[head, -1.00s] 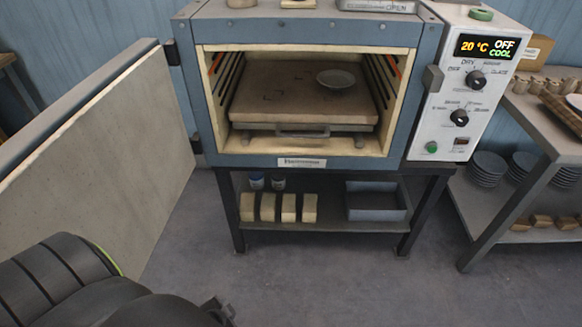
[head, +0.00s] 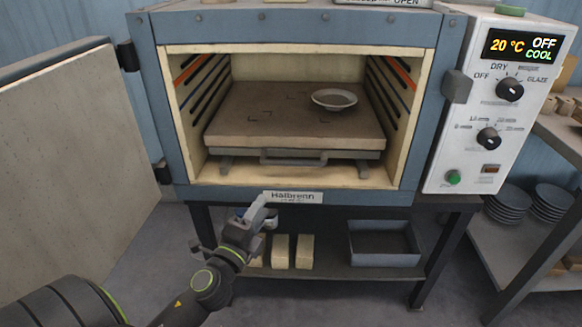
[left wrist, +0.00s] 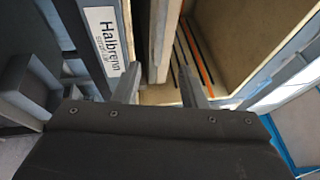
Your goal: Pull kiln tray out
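The kiln tray (head: 285,125) is a brown slab inside the open kiln, with a grey bar handle (head: 293,158) on its front edge. A small pale plate (head: 334,98) lies on the tray, right of its middle. My left gripper (head: 263,211) is in front of the kiln's lower front edge, by the nameplate (head: 293,197), below and left of the handle and apart from it. In the left wrist view its two fingers (left wrist: 159,88) stand apart with nothing clearly held between them. My right gripper is not in view.
The kiln door (head: 75,170) stands swung open at the left. The control panel (head: 500,110) at the right reads 20 °C, OFF, COOL. Below the kiln, a shelf holds pale blocks (head: 292,251) and a blue-grey bin (head: 384,243). A side shelf (head: 540,240) with stacked plates stands right.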

